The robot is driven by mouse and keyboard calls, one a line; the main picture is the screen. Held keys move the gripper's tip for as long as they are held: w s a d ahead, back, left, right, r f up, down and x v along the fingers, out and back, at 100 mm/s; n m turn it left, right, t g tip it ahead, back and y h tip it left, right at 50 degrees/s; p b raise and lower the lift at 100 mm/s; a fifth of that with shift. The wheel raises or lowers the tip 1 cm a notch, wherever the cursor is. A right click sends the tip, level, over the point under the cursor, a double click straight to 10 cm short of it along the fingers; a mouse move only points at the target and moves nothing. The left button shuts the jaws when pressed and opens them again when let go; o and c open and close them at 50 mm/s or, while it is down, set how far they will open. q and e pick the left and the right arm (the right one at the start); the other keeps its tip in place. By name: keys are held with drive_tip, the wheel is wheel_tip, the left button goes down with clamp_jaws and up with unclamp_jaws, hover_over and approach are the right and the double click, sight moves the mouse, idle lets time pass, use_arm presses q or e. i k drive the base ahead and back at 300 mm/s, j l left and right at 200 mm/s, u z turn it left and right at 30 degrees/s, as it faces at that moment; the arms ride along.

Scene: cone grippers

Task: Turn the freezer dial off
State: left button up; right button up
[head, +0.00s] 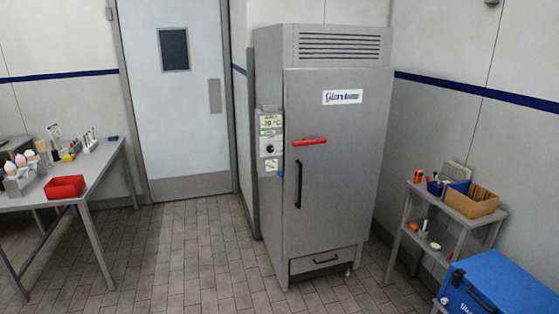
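The freezer (345,190) is a tall grey steel cabinet in the middle of the head view, standing against the back corner. A small control panel (271,160) is on its left front edge, with a display at the top. The dark round dial (270,148) sits on a white plate below the display. Its pointer setting is too small to read. A red handle or bar (309,141) is on the door beside the panel, and a black vertical handle (298,185) is below it. Neither of my grippers is in view.
A table (100,165) with a red bin (65,187) and cone holders stands at the left. A shelf cart (425,205) with a cardboard box (471,200) and a blue cooler (500,285) are at the right. The tiled floor (190,265) before the freezer is clear.

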sight(270, 149)
drive_tip(key=i+z, duration=0.15)
drive_tip(key=i, duration=0.2)
drive_tip(key=i+j, duration=0.5)
drive_tip(key=i, duration=0.25)
